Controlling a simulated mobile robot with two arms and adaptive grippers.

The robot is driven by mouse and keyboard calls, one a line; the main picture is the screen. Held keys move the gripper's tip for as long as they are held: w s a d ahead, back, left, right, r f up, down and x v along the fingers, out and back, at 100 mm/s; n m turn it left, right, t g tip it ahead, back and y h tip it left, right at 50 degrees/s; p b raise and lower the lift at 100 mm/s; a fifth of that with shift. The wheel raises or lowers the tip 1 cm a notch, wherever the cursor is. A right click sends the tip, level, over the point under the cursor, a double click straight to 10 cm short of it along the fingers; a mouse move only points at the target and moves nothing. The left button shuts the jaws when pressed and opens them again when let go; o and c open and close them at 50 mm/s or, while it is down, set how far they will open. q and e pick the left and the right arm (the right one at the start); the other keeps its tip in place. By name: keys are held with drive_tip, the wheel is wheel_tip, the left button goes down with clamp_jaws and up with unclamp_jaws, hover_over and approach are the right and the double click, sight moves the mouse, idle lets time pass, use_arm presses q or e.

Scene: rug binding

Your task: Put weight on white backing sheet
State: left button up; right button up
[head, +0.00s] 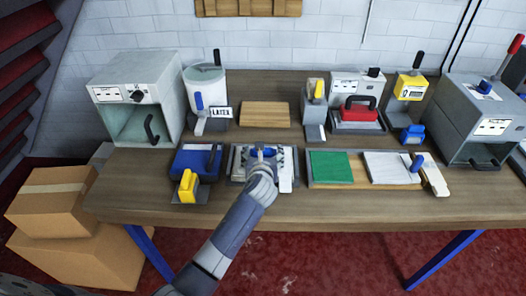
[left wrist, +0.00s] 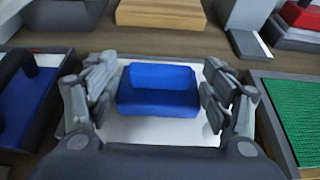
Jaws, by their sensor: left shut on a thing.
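A blue block-shaped weight (left wrist: 158,92) is between the fingers of my left gripper (left wrist: 160,101), which is shut on it. In the head view a little blue of the weight (head: 268,152) shows at my left gripper (head: 264,157); the hand hides the rest. Below the weight is a white sheet (left wrist: 150,130) in a grey-edged tray, also seen in the head view (head: 285,183). I cannot tell whether the weight touches the sheet. My right gripper is not in view.
A blue tray with a yellow-handled tool (head: 188,186) stands left of the white sheet. A green panel (head: 330,167) and another pale sheet (head: 388,166) lie to the right. A wooden block (head: 265,114) and several machines stand behind.

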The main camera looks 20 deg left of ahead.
use_arm(q)
drive_tip(key=shift+r, duration=0.25)
drive_tip(key=o, duration=2)
drive_tip(key=shift+f, duration=0.25)
drive_tip(key=shift+s, duration=0.1)
drive_tip(key=v, duration=1.2)
